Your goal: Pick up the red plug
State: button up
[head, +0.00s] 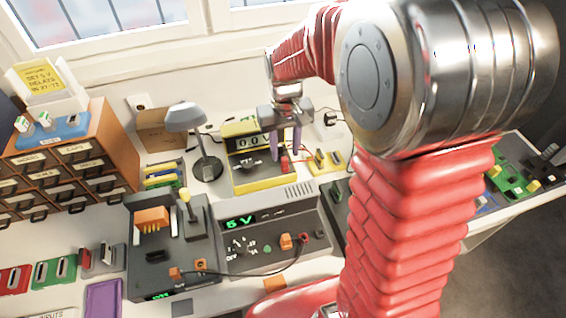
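A small red block-like piece (285,164), which looks like the red plug, stands at the right end of the yellow-edged meter (248,180) with the number display. My gripper (285,153) points down just above it. Its two fingers are apart, with a gap between them and the red piece just below their tips. I see nothing held between them. Whether a finger touches the red piece is too small to tell. Another small red fitting (303,238) sits on the front of the grey power supply (270,215), beside an orange plug (286,241).
A grey desk lamp (208,165) stands left of the meter. A yellow board (325,163) lies close on its right. A dark test unit (150,262) and a drawer cabinet (75,165) are further left. A black cable (270,272) loops across the front.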

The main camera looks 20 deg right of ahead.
aim_at(285, 164)
jog(key=shift+f, duration=1.25)
jog(key=shift+c, duration=0.5)
grip_shut()
